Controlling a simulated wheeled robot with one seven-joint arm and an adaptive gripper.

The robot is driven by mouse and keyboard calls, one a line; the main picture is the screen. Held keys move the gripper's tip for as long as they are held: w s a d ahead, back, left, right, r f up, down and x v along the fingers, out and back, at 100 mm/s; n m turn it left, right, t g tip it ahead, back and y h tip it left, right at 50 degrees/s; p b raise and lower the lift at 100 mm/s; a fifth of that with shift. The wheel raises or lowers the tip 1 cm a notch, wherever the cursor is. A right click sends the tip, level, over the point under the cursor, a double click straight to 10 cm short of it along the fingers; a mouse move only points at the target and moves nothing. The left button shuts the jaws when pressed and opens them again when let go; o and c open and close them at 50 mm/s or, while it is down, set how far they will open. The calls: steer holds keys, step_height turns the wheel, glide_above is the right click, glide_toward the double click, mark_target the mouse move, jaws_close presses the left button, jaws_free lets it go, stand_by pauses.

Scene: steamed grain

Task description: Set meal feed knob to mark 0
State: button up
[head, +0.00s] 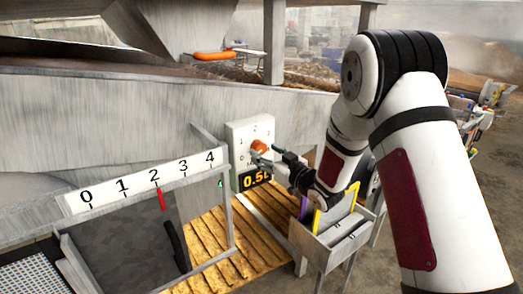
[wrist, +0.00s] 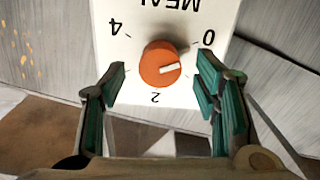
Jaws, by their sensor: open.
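The orange meal feed knob (head: 259,146) is on a white panel (head: 236,134) with numbers around it. In the wrist view the knob (wrist: 155,55) appears upside down, with its white pointer line facing right and slightly down. The 0 mark (wrist: 209,38) is at upper right, 4 at upper left and 2 below; the pointer is below the direction of 0. My gripper (head: 266,154) is in front of the panel. In the wrist view my gripper (wrist: 163,68) is open, its green-padded fingers on either side of the knob with gaps. The right finger hides part of the dial.
An amber display (head: 256,180) under the knob reads about 0.5, its last digit partly hidden. A 0–4 scale (head: 140,181) with a red pointer near 2 stands at left. A bin with coloured boards (head: 338,236) stands below my arm. A slatted wooden platform (head: 205,250) lies below.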

mark_target(261, 151)
steer(key=shift+x, duration=1.5)
steer(key=c, duration=1.1)
steer(key=shift+n, duration=0.6)
steer(key=shift+c, duration=0.2)
steer(key=o, duration=1.1)
steer(key=shift+o, duration=0.2)
steer(key=shift+a+f, duration=0.1)
steer(key=shift+s, duration=0.1)
